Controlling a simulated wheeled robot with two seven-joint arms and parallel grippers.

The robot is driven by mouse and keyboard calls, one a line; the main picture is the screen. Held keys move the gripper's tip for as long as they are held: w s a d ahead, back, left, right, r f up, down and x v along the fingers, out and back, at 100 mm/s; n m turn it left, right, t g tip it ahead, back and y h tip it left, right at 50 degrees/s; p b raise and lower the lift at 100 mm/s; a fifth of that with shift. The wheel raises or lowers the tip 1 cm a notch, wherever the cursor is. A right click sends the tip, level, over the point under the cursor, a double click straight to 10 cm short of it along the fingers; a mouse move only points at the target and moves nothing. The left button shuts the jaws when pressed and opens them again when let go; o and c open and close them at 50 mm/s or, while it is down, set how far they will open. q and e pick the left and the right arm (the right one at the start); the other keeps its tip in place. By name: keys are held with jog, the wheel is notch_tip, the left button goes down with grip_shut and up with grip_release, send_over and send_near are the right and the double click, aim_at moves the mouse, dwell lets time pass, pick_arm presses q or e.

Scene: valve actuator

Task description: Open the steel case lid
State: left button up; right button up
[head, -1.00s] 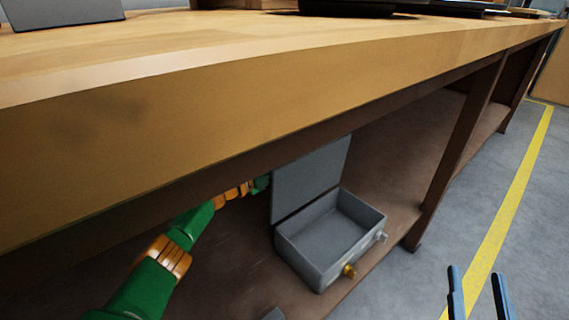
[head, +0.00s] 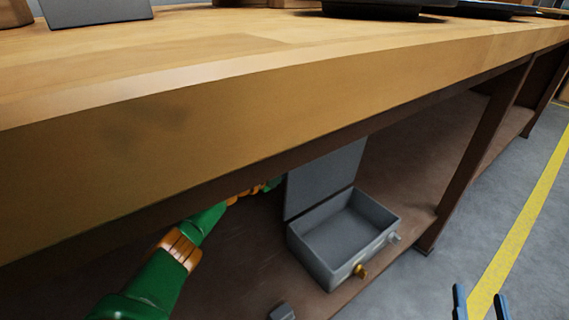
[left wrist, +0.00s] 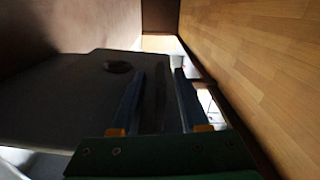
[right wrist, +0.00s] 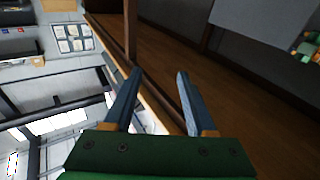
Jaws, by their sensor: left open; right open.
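The grey steel case (head: 325,262) sits on the lower shelf under the bench. Its lid (head: 325,180) stands raised, roughly upright, at the back left, and the case looks empty inside. A brass-coloured latch (head: 360,271) and a silver one (head: 393,239) are on its front. My left arm reaches behind the lid, which hides that gripper in the head view. In the left wrist view the left gripper (left wrist: 159,70) is open beside a dark grey panel (left wrist: 70,100), probably the lid; contact is unclear. My right gripper (head: 480,291) is open and empty, right of the case.
The thick wooden bench top (head: 250,110) overhangs the case closely. A dark bench leg (head: 480,160) stands right of the case. A small grey object (head: 282,312) lies on the shelf in front. The floor with a yellow line (head: 520,230) is clear.

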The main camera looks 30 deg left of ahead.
pick_arm(q)
jog(key=p+v, duration=0.1)
jog(key=v, duration=0.1)
jog(key=shift+s+a+r+p, duration=0.1)
jog(key=shift+s+p, duration=0.15)
jog(key=shift+p, duration=0.05)
jog(key=p+v, duration=0.1)
jog(key=v, duration=0.2)
jog(key=shift+s+a+p, duration=0.1)
jog(key=shift+s+p, duration=0.2)
jog(key=shift+s, duration=0.05)
pick_arm(e)
jog(key=s+d+f+g+h, duration=0.2)
jog(key=s+f+g, duration=0.4)
jog(key=f, duration=0.3)
jog(key=s+d+f+m+g+h, duration=0.1)
jog(key=s+d+f+g, duration=0.2)
jog(key=s+f+g, duration=0.3)
notch_tip(320, 180, down, 4)
jog(key=shift+s+r+g+h, duration=0.1)
jog(key=shift+s+g+h, duration=0.25)
jog(key=shift+g, duration=0.45)
